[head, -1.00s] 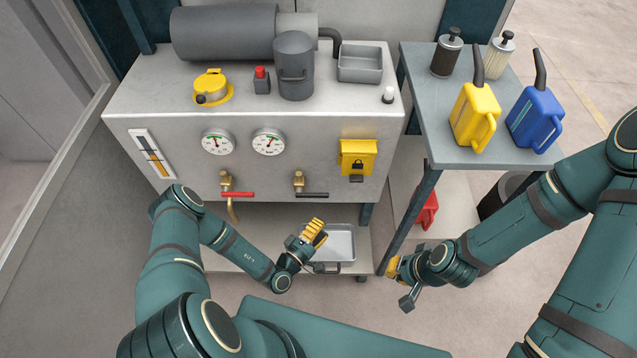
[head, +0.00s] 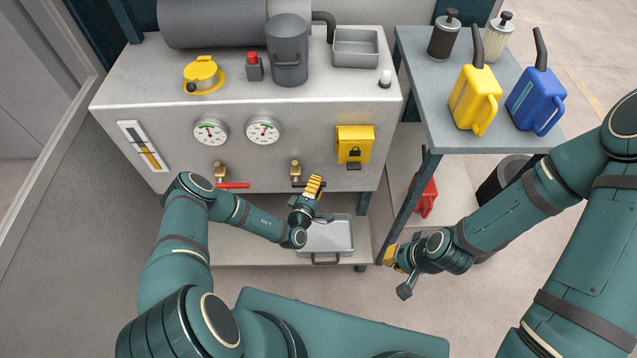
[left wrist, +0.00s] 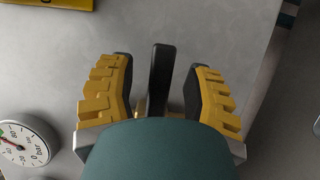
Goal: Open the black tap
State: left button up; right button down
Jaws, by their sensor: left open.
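The black tap (head: 296,171) has a brass body on the front panel of the grey machine. Its black lever is mostly hidden behind my left gripper in the head view. My left gripper (head: 313,186) is at the lever's right end. In the left wrist view the black lever (left wrist: 160,82) lies between the two open yellow-and-black fingers of my left gripper (left wrist: 157,95), with a gap on each side. My right gripper (head: 392,258) hangs low by the side table's leg, away from the tap; its fingers are not clear.
The red-handled tap (head: 232,186) is left of the black tap. A yellow lock box (head: 354,145) is close on the right. Two gauges (head: 263,130) sit above. A metal tray (head: 340,237) lies on the lower shelf. A side table (head: 420,75) carries yellow and blue cans.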

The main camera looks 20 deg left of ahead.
pick_arm(q)
jog(key=shift+w+d, duration=0.1)
jog(key=shift+w, duration=0.8)
grip_shut()
